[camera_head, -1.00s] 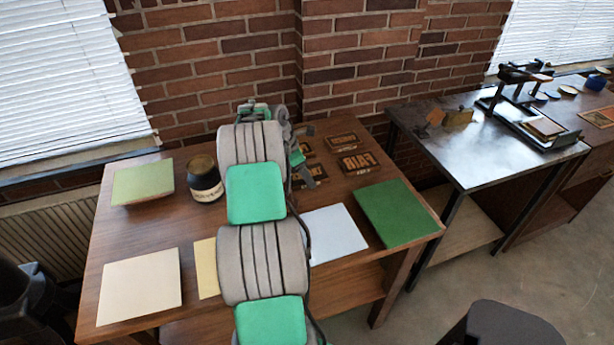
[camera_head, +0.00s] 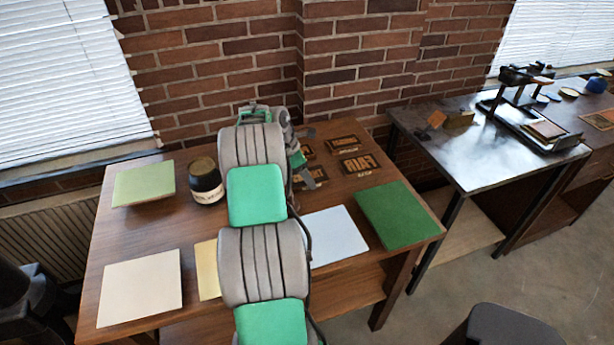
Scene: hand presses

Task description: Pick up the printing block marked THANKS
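Several dark printing blocks with orange raised lettering lie flat on the brown wooden table (camera_head: 215,225). One block (camera_head: 357,164) seems to read FAIR. Another block (camera_head: 343,145) lies just behind it, its word too small to read. A third block (camera_head: 305,151) and a fourth block (camera_head: 312,184) are partly hidden by my gripper and arm. I cannot tell which block is marked THANKS. My gripper (camera_head: 313,154) is at the left side of the blocks, beyond my arm. Its two dark fingers appear spread apart, with nothing visibly held. Its height above the table is unclear.
A dark jar (camera_head: 206,182) and a pale green pad (camera_head: 144,183) stand left of my arm. Cream (camera_head: 140,288), white (camera_head: 335,235) and green sheets (camera_head: 397,214) lie along the front. A metal table (camera_head: 470,155) with a hand press (camera_head: 525,110) stands right. A brick wall is behind.

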